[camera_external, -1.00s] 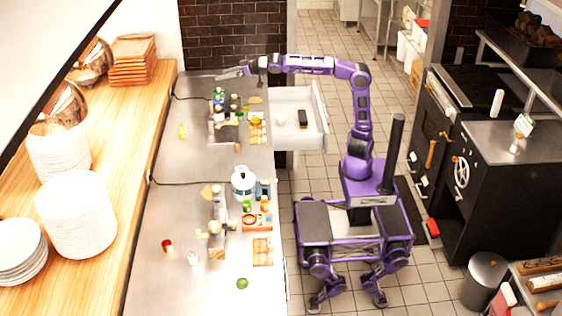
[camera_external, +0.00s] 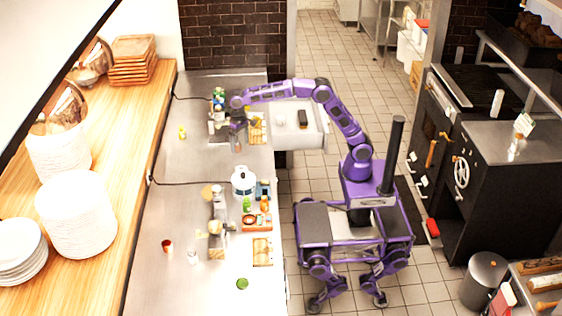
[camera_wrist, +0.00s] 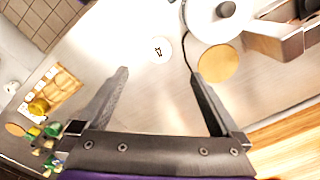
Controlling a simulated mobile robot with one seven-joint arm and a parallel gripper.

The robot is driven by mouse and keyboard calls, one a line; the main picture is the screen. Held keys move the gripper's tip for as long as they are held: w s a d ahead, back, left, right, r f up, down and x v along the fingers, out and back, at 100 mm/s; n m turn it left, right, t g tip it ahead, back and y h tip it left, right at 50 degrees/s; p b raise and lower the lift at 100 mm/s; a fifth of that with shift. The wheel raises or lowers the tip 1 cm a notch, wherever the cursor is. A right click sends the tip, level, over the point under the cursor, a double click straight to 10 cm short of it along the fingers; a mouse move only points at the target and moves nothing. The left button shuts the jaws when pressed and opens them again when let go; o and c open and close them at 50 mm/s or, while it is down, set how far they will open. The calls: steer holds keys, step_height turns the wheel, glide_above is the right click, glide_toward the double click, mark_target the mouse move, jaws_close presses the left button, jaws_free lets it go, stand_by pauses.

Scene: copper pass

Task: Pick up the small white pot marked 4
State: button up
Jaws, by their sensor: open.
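The small white pot (camera_wrist: 161,50) shows from above in the wrist view as a pale round shape with a dark mark on top. The mark looks like a 4. It stands on the bright steel counter, ahead of my gripper and roughly between the lines of its fingers. I cannot make the pot out in the external view. My gripper (camera_wrist: 157,95) is open, and nothing is between its fingers. In the external view my gripper (camera_external: 237,143) hangs above the counter (camera_external: 165,215), pointing down.
A white kettle (camera_external: 243,182) and a tan disc (camera_wrist: 217,63) are to the pot's right in the wrist view. A wooden tray (camera_wrist: 55,90) with yellow items and several bottles lie left. An open drawer (camera_external: 300,140) juts from the counter. A cable runs near the kettle.

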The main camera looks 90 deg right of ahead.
mark_target(241, 168)
step_height(241, 168, down, 11)
steer(key=shift+r+b, duration=0.15)
steer(key=shift+b, duration=0.75)
steer(key=shift+w+d+f+b, duration=0.15)
steer(key=shift+f+b, duration=0.1)
steer(key=shift+f, duration=1.15)
steer(key=shift+w+d+f+b, duration=0.1)
steer(key=shift+f+b, duration=0.15)
steer(key=shift+f, duration=1.1)
steer(key=shift+c, duration=0.2)
steer(key=shift+r, duration=0.1)
steer(key=c, duration=1.5)
